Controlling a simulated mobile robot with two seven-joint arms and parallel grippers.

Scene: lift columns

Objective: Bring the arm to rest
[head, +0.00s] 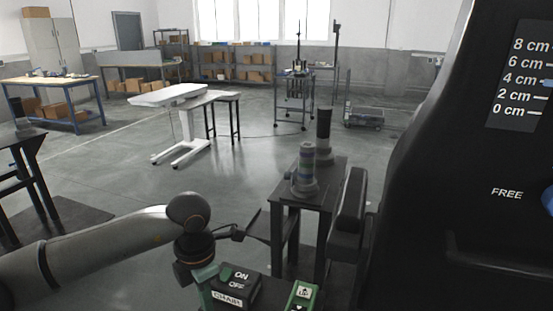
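My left arm (110,242) comes in from the lower left in the head view, bends at its dark joint and ends in my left gripper (262,228). The gripper points right, in front of the small dark table; its thin dark fingers look spread apart, with nothing seen between them. My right arm and gripper are not in view.
A black column with a cm scale and the word FREE (507,193) fills the right side. ON/OFF (238,283) and UP (303,294) controls are at the bottom. A dark table (330,172) bears two cylindrical pieces. Open floor lies beyond, with a white table (168,95).

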